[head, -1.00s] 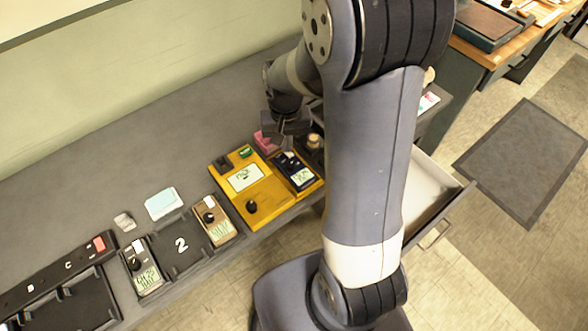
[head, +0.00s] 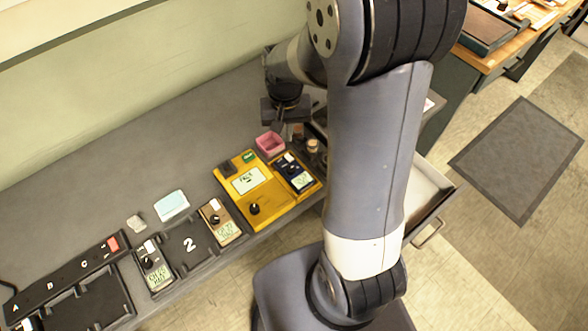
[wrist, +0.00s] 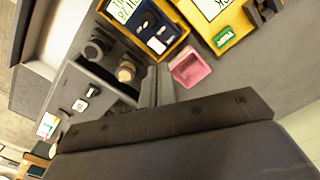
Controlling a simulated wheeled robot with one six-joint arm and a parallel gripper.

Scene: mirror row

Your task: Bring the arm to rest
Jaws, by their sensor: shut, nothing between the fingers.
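My gripper (head: 284,118) hangs above the far part of the grey bench, just behind a small pink box (head: 270,144). In the wrist view my gripper's fingers (wrist: 158,86) are together with nothing between them. The pink box (wrist: 190,68) lies to their right there, apart from them. My arm crosses the head view from the bottom centre to the top and hides part of the bench and drawer behind it.
A yellow tester (head: 262,205) with a dark meter (head: 294,172) stands at the bench's front edge. Further left are a tray marked 2 (head: 187,250), two meters beside it, and a black power strip (head: 68,277). An open drawer (head: 428,190) sticks out right of my arm.

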